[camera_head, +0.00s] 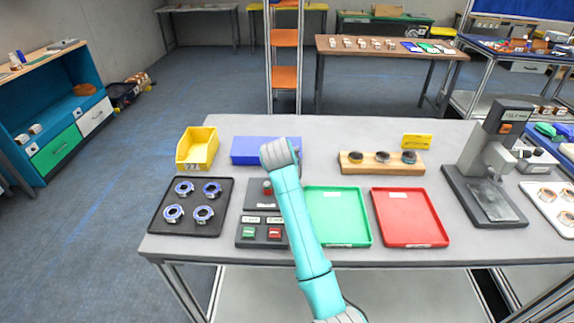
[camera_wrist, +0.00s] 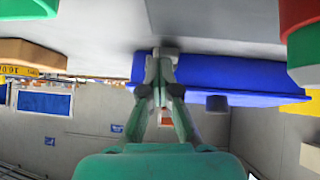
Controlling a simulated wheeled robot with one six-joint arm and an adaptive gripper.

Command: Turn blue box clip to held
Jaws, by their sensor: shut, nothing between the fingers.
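The blue box (camera_head: 252,151) lies at the back of the table, and my teal arm covers its right part in the head view. In the wrist view, which looks upside down, the long blue box (camera_wrist: 240,78) spans the upper middle. My gripper (camera_wrist: 163,62) is shut and empty, its tips at the box's side; whether they touch it cannot be told. A small dark knob (camera_wrist: 217,103) sticks out from the box. I cannot tell surely whether this is the clip or how it is set. The gripper's tips are hidden in the head view.
A yellow bin (camera_head: 197,148) stands left of the box. A black tray with ringed parts (camera_head: 168,222), a button panel (camera_head: 262,232), a green tray (camera_head: 345,232) and a red tray (camera_head: 412,232) lie in front. A wooden block (camera_head: 381,170) stands to the right.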

